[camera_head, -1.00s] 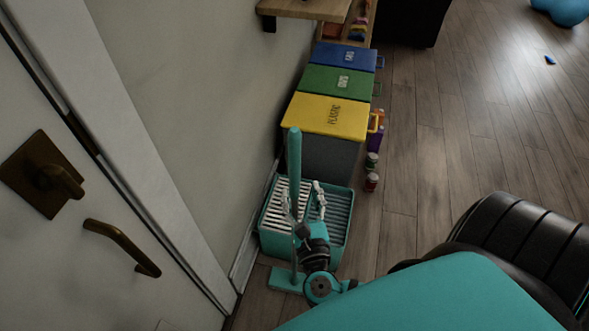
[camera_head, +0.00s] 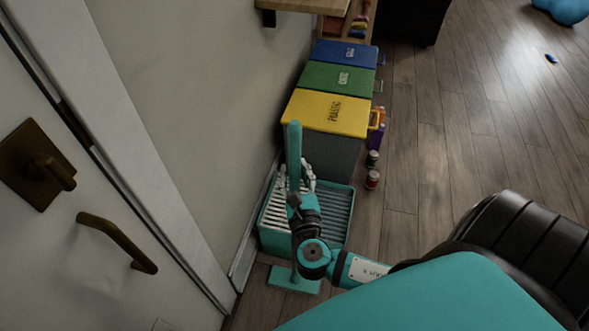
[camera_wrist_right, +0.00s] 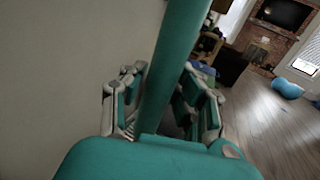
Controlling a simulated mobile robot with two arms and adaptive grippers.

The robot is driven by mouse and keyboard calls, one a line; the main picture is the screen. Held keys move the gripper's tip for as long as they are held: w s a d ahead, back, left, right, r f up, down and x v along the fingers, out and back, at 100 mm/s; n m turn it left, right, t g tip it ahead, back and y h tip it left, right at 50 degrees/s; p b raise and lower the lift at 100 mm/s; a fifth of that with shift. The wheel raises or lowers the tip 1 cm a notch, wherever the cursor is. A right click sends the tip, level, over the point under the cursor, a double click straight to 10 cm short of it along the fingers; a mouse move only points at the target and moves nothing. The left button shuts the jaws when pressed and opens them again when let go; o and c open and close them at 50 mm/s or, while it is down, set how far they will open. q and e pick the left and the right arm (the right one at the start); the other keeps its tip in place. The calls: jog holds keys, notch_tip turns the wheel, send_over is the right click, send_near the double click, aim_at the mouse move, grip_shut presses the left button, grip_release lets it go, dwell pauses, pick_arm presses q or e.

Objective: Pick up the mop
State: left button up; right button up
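The mop (camera_head: 294,150) stands upright on the floor, with a teal handle and a flat teal base. Its handle also runs up through the middle of the right wrist view (camera_wrist_right: 175,70). My right gripper (camera_head: 301,182) is at the handle, below its top end. In the right wrist view the gripper's fingers (camera_wrist_right: 163,98) are spread, one on each side of the handle. I see no clear grip on it; whether a pad touches it is hard to tell. In the head view one finger is partly hidden by the handle. My left gripper is not in view.
A teal bucket with a slatted top (camera_head: 338,215) stands right behind the mop, against the wall. Beyond it are yellow (camera_head: 325,113), green (camera_head: 338,78) and blue (camera_head: 345,53) bins. Small cans (camera_head: 372,179) stand beside them. A door (camera_head: 60,250) is at left.

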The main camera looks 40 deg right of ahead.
grip_shut()
